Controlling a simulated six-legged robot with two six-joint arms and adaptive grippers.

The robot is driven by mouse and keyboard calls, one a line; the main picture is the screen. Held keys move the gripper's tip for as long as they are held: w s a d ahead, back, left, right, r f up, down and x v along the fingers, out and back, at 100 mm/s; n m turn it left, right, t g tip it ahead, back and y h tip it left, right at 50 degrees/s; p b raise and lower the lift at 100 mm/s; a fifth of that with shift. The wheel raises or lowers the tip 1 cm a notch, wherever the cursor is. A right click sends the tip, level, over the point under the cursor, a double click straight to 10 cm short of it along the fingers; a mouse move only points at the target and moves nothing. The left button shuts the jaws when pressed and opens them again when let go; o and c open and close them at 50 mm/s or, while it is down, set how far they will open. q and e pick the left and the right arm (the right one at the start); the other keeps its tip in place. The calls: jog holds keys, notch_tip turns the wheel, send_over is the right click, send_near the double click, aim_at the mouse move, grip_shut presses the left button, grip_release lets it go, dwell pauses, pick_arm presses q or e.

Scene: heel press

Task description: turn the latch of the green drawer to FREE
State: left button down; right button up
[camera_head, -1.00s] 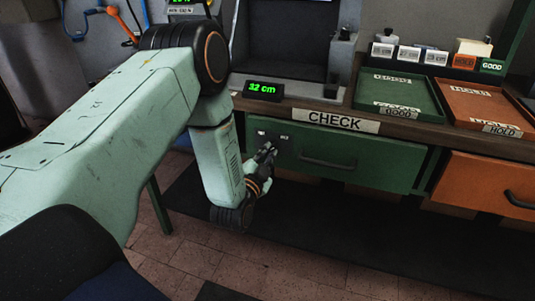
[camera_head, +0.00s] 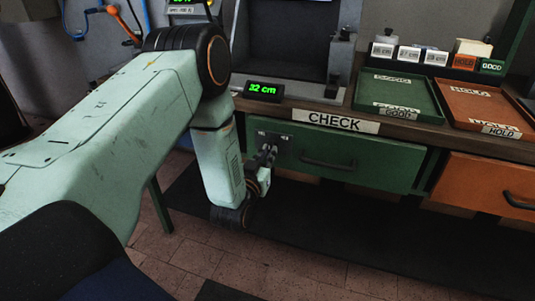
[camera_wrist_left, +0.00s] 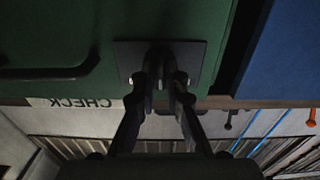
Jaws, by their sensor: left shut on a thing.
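The green drawer (camera_head: 378,161) sits under the bench top and looks closed. Its dark latch plate (camera_head: 284,137) is at the drawer's left end, with small pale labels too small to read. My left gripper (camera_head: 269,152) is at this plate. In the left wrist view, the fingers (camera_wrist_left: 160,84) are closed around the dark latch knob (camera_wrist_left: 157,57), in front of the latch plate (camera_wrist_left: 197,62). The fingers hide part of the knob, so I cannot tell which label it points to. My right gripper is not in view.
The drawer's black handle (camera_head: 327,163) is right of the latch. The CHECK sign (camera_head: 343,123) and a 32 cm display (camera_head: 263,91) are above. An orange drawer (camera_head: 478,182) stands to the right, with a green tray (camera_head: 398,97) and an orange tray (camera_head: 484,108) on the bench.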

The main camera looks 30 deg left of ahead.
pick_arm(q)
jog(key=shift+a+n+b, duration=0.1)
jog(key=shift+n+b, duration=0.55)
jog(key=shift+n, duration=3.65)
jog(key=shift+r, duration=0.1)
jog(key=c, duration=1.4)
grip_release()
jog(key=v, duration=1.2)
